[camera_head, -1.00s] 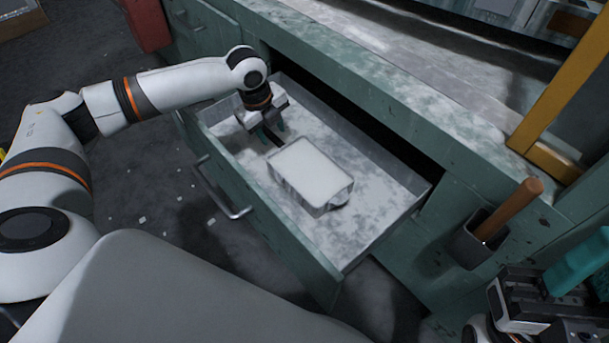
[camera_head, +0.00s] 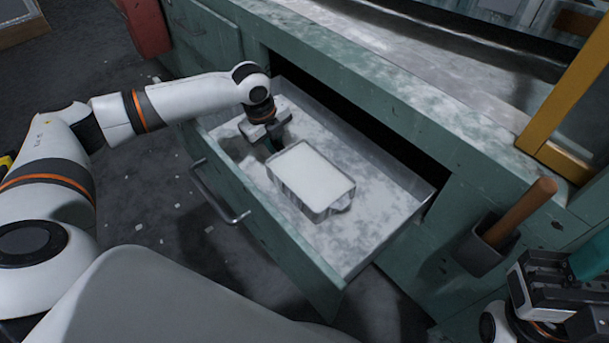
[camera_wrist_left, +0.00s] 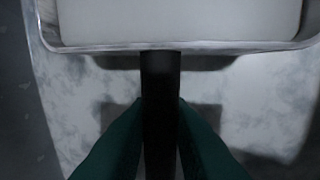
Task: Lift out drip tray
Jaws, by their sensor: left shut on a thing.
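The drip tray (camera_head: 312,178) is a shallow metal tray with rounded corners and a flat white inside. It is in the open drawer (camera_head: 385,222), near the drawer's middle. My left gripper (camera_head: 272,142) is at the tray's far-left side, reaching down into the drawer. In the left wrist view its teal fingers (camera_wrist_left: 160,118) are shut on the tray's dark handle (camera_wrist_left: 160,85), which runs up to the tray's rim (camera_wrist_left: 190,47). I cannot tell whether the tray's underside touches the drawer floor. My right gripper (camera_head: 588,262) is partly in view at the lower right, cut by the frame edge.
The drawer walls surround the tray, with free floor around it. The green workbench edge (camera_head: 375,95) overhangs the back of the drawer. A drawer handle (camera_head: 215,190) sticks out in front. A wooden-handled tool (camera_head: 520,210) stands in a holder to the right.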

